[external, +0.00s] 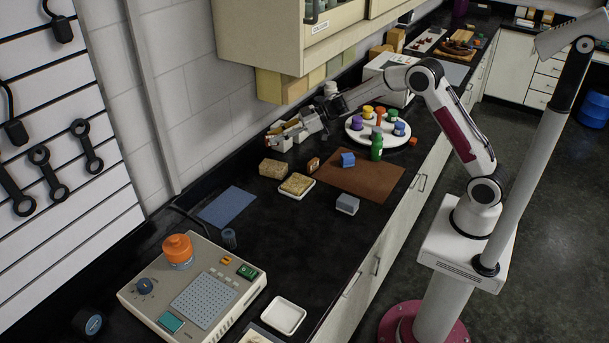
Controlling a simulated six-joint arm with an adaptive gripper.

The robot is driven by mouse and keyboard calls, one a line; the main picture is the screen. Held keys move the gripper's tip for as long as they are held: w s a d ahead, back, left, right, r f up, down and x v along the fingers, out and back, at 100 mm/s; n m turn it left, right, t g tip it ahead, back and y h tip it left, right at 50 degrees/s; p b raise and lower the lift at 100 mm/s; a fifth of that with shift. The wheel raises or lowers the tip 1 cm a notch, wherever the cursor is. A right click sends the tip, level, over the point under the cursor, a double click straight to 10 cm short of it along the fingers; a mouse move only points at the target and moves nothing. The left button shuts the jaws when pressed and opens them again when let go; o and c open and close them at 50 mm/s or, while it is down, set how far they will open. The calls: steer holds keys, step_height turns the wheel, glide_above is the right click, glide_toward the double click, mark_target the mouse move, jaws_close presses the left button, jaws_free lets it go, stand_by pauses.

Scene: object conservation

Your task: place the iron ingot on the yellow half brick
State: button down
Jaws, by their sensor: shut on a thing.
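My gripper (314,121) is at the back of the counter, over the right end of a row of small bins. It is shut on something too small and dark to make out. A tan-yellow block (297,184) lies on a small white dish, and a similar tan block (272,169) lies behind it on the bare counter. I cannot tell for sure which is the yellow half brick.
The bins (283,137) stand near the wall. A round white tray (359,135) with coloured pots and a green bottle (377,148) stand right of my gripper. A wall cabinet (270,45) hangs behind.

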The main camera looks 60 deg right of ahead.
glide_above(278, 163)
steer(key=shift+f, duration=2.6)
steer(key=shift+f, duration=1.9)
steer(key=shift+f, duration=0.1)
steer(key=c, duration=1.6)
jaws_free()
steer(key=shift+s+f, duration=0.1)
steer(key=shift+v, duration=0.85)
steer(key=v, duration=1)
steer(key=shift+s+r, duration=0.1)
steer(key=shift+r, duration=0.2)
